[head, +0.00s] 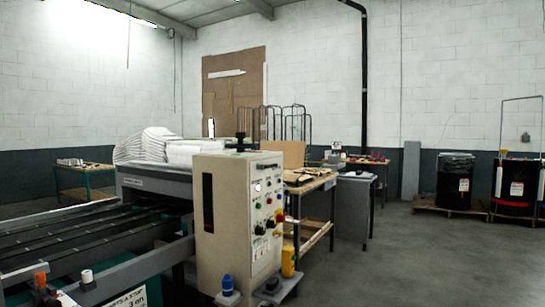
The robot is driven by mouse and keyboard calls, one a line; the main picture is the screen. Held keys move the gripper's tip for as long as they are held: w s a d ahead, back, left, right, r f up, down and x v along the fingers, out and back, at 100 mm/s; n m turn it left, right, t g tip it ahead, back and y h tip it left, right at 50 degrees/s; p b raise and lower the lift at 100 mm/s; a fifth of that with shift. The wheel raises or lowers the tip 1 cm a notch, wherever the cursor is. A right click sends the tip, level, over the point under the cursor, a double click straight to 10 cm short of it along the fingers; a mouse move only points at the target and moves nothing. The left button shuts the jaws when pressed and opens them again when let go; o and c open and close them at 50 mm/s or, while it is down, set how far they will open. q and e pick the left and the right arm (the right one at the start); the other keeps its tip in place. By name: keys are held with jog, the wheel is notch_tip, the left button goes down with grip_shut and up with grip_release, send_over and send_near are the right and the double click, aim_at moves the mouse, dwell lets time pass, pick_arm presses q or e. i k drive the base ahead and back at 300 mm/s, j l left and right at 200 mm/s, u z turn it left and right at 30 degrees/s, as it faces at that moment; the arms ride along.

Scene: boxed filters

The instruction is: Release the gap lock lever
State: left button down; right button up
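A cream machine cabinet (222,215) stands in the middle of the head view, with a control panel (266,212) of several knobs and buttons on its right face. A small black knob (240,142) stands up on its top. At the lower left, two small handles, one orange-topped (41,280) and one white-topped (87,279), stick up at the machine's near edge. I cannot tell which part is the gap lock lever or how it is set. Neither of my grippers is in view.
The machine's dark slatted bed (70,243) fills the left. A blue-capped item (227,285) and a yellow item (288,262) are by the cabinet's foot. A wooden workbench (315,186) stands behind. Grey floor (430,255) is clear at right, before dark drums (454,185).

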aim_at(262, 167)
jog(key=i+l, duration=0.25)
jog(key=i, duration=0.3)
jog(key=i+l+z, duration=0.1)
jog(key=i, duration=0.4)
jog(key=i+l+z, duration=0.1)
jog(key=i+l, duration=0.2)
jog(key=i, duration=0.25)
jog(key=i+l, duration=0.15)
jog(key=i, duration=0.4)
